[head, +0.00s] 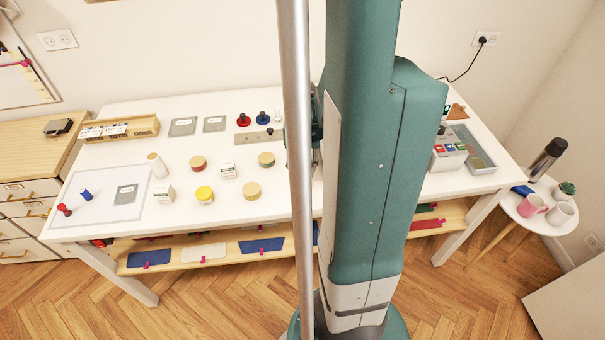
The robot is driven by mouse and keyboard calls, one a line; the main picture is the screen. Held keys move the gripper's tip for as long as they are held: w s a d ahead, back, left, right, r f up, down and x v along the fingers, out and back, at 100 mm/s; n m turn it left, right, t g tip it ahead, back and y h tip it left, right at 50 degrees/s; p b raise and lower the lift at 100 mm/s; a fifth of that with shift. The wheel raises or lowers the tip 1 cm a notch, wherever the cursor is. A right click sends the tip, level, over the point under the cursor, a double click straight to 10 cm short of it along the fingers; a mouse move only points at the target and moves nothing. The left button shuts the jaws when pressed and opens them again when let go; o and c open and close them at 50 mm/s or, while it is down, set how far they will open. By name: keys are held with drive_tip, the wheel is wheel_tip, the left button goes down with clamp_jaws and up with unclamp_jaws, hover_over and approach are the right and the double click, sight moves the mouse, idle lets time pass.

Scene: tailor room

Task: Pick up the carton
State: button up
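Two small white cartons with dark print stand on the white table. One carton (228,170) is near the middle, between two round wooden-looking lidded pots. The other carton (165,194) is further left and nearer the front, beside the pale mat. I cannot tell which one the task names. Both look upright, with nothing gripping them. My arm and a silver pole fill the middle of the head view, to the right of both cartons. My gripper does not show clearly; it is hidden behind the arm or out of view.
Around the cartons stand a yellow-topped jar (204,194), round pots (266,160) and a beige spool (156,164). A pale mat (103,185) with spools lies left. A wooden tray (143,126) is at the back left. A side table (524,219) with mugs stands right.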

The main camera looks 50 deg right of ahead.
sight(300, 165)
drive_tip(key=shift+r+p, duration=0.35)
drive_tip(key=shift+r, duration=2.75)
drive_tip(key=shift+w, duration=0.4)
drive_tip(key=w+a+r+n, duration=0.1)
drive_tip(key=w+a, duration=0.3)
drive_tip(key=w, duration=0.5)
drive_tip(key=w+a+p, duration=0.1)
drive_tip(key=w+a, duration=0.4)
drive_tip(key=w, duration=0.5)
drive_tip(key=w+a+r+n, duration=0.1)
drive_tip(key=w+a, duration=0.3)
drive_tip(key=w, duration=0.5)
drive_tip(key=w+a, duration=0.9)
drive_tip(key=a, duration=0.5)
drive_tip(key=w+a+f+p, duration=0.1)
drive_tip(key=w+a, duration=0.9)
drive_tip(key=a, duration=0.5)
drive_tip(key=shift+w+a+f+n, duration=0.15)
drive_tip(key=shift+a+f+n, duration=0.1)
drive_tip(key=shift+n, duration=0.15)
